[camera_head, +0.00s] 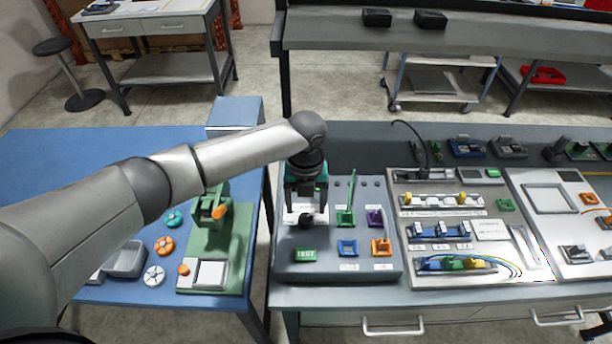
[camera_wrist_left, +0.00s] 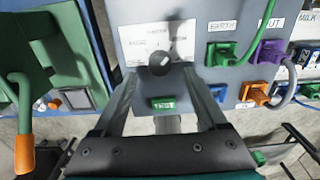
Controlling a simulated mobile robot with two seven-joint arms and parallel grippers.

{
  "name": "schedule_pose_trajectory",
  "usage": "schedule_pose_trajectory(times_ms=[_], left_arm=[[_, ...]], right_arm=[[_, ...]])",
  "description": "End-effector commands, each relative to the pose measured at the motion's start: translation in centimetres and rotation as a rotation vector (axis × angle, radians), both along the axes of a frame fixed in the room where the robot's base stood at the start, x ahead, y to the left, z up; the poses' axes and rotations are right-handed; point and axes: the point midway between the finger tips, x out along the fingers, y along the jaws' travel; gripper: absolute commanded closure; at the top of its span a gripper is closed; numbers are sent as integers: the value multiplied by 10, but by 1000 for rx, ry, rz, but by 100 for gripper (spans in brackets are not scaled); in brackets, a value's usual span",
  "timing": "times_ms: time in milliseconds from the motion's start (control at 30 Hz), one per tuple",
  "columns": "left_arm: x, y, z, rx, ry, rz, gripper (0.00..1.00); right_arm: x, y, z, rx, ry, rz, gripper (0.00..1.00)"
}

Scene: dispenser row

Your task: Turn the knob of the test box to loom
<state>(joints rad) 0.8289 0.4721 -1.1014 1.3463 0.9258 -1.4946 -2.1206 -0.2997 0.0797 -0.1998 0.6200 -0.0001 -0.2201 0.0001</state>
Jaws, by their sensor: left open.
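The test box (camera_head: 337,268) is a grey sloped panel at the left end of the grey bench. Its black round knob (camera_head: 306,219) sits on a white label plate, and it also shows in the wrist view (camera_wrist_left: 160,65). The words around the knob are too blurred to read surely. A green TEST button (camera_head: 305,254) lies in front of it. My left gripper (camera_head: 306,206) is over the plate, pointing down. Its fingers are apart, one on each side of the knob in the wrist view (camera_wrist_left: 158,72). I cannot tell whether they touch it. My right gripper is not in view.
Right of the knob are a green socket with an upright lead (camera_head: 346,215), a purple socket (camera_head: 375,217), a blue socket (camera_head: 347,248) and an orange socket (camera_head: 381,247). A fixture panel (camera_head: 480,232) adjoins. A blue table (camera_head: 80,160) with a green fixture stands left.

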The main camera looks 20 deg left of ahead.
Motion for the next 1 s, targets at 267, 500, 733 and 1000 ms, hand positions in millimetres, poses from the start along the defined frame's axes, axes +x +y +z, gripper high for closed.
schedule_pose_trajectory(times_ms=[267, 500, 733, 1000], left_arm=[[1, 0, 69, -2, -6, -3, 25], [1, 0, 105, -1, -2, -1, 25], [0, 0, 115, -1, 0, 0, 25], [0, 0, 114, -1, 0, 0, 25]], right_arm=[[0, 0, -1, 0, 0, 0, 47], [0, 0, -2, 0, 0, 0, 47], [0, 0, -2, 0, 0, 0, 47], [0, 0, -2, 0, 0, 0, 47]])
